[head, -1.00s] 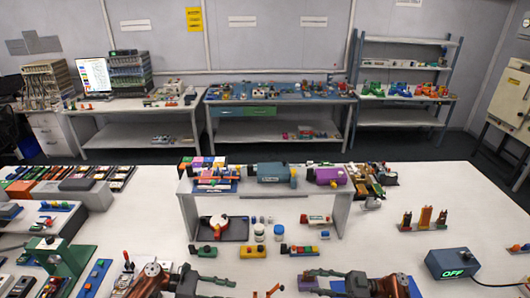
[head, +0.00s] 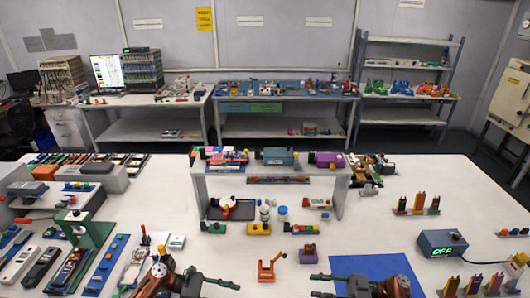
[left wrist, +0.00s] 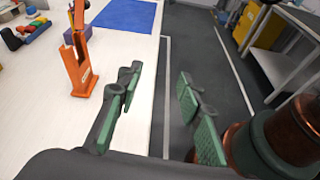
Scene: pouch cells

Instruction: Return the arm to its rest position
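My left gripper (head: 228,284) is low in the head view, in front of the white table's near part. In the left wrist view its two green-padded fingers (left wrist: 158,92) stand wide apart with nothing between them. One finger shows against the tabletop and the other against the grey floor. My right gripper (head: 318,284) points inward from the lower right, beside the blue mat (head: 385,266). Its fingers look apart and no object shows between them. Both arms' lower parts are cut off by the picture's bottom edge.
An orange stand (head: 268,268) stands between the grippers; it also shows in the left wrist view (left wrist: 78,66). A white riser (head: 343,195) carries devices behind. A green press (head: 88,230) and trays crowd the left. A control box reading OFF (head: 440,243) is at right.

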